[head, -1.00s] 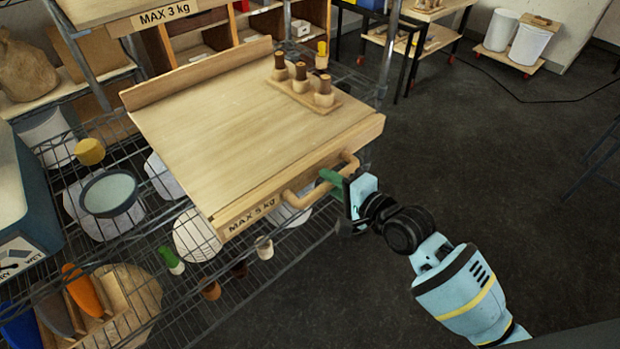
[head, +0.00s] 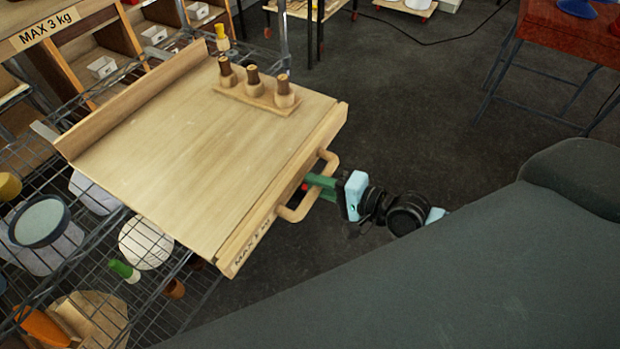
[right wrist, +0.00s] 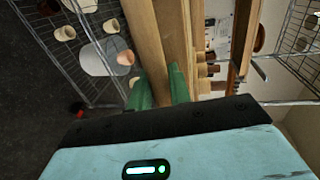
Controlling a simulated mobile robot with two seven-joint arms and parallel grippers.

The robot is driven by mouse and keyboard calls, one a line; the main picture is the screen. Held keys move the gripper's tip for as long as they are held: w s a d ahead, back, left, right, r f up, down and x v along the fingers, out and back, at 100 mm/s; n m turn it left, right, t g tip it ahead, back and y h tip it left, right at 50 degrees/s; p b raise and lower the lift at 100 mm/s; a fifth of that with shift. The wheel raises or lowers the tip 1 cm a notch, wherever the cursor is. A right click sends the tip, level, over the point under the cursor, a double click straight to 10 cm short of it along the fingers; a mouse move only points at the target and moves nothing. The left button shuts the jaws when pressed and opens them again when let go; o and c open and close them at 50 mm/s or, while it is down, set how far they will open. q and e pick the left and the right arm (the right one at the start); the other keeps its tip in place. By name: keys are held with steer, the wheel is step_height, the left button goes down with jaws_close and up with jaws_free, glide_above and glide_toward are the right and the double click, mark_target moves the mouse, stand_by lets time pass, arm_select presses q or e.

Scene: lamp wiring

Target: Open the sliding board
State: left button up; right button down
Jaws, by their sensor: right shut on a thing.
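The sliding board (head: 200,150) is a pale wooden shelf with a raised back rail. In the head view it sticks out from the wire rack, its front edge well beyond the rack post. A looped wooden handle (head: 293,214) is on its front. My right gripper (head: 312,188), with green fingers, is shut on the handle bar. In the right wrist view the green fingers (right wrist: 158,90) are at the wooden bar, which is mostly hidden between them. My left gripper is not in view.
A small wooden stand (head: 250,98) with three dark-topped pegs sits on the board. The wire rack (head: 60,255) below holds a round dish (head: 40,221) and several other items. A red-topped table (head: 570,30) stands at the upper right. The dark floor (head: 430,110) is clear.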

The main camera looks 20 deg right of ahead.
stand_by(0.3)
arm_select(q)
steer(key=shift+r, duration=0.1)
arm_select(e)
steer(key=c, duration=1.3)
jaws_free()
steer(key=shift+c, duration=0.2)
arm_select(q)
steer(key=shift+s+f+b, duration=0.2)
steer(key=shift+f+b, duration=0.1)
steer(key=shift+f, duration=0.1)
arm_select(e)
steer(key=v, duration=0.8)
steer(key=shift+f, duration=0.1)
